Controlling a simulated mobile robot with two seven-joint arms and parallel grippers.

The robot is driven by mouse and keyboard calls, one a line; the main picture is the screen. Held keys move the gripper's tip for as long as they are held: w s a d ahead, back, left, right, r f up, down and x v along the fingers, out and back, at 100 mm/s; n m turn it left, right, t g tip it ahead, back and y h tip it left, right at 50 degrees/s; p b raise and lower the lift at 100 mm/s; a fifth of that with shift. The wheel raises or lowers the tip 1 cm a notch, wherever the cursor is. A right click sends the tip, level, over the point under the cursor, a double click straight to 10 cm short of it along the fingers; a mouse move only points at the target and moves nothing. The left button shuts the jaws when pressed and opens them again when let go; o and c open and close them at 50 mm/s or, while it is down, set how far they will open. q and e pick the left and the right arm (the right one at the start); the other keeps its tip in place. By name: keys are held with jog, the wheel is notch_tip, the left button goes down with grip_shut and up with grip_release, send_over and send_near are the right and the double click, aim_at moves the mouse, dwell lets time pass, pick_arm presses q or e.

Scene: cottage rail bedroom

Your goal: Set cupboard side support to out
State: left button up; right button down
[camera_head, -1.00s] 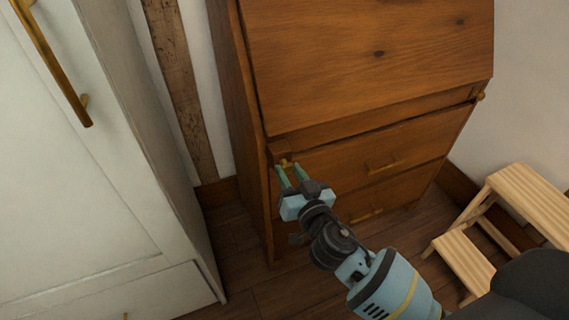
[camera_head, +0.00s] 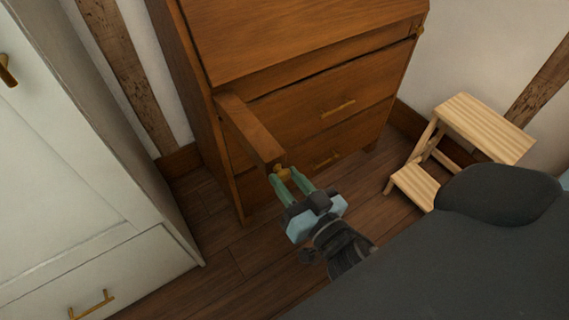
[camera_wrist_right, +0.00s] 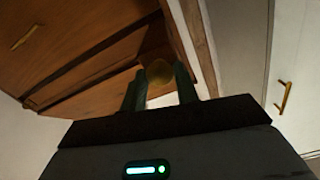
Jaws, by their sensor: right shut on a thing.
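The cupboard (camera_head: 300,32) is a brown wooden bureau with a sloping front and drawers below. Its side support (camera_head: 249,131), a narrow wooden bar at the left, sticks well out from the front. My right gripper (camera_head: 290,181) is shut on the small brass knob (camera_head: 281,171) at the bar's front end. A second brass knob (camera_head: 419,30) is at the right side, close against the cupboard front. My left gripper is not in view.
A white wardrobe (camera_head: 75,150) with brass handles stands at the left. A light wooden step stool (camera_head: 484,128) stands at the right. Dark floorboards (camera_head: 225,235) are clear in front of the cupboard.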

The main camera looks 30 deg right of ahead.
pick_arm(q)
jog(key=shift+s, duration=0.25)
pick_arm(e)
jog(key=c, duration=1.1)
grip_release()
jog(key=shift+o, duration=0.2)
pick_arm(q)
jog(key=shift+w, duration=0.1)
pick_arm(e)
jog(key=shift+s, duration=0.1)
jog(key=shift+s, duration=0.2)
pick_arm(q)
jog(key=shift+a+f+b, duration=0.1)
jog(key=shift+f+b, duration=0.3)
jog(key=shift+b, duration=0.05)
pick_arm(e)
jog(key=s, duration=0.7)
jog(key=shift+d, duration=0.15)
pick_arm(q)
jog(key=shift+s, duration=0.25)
pick_arm(e)
jog(key=shift+s, duration=0.1)
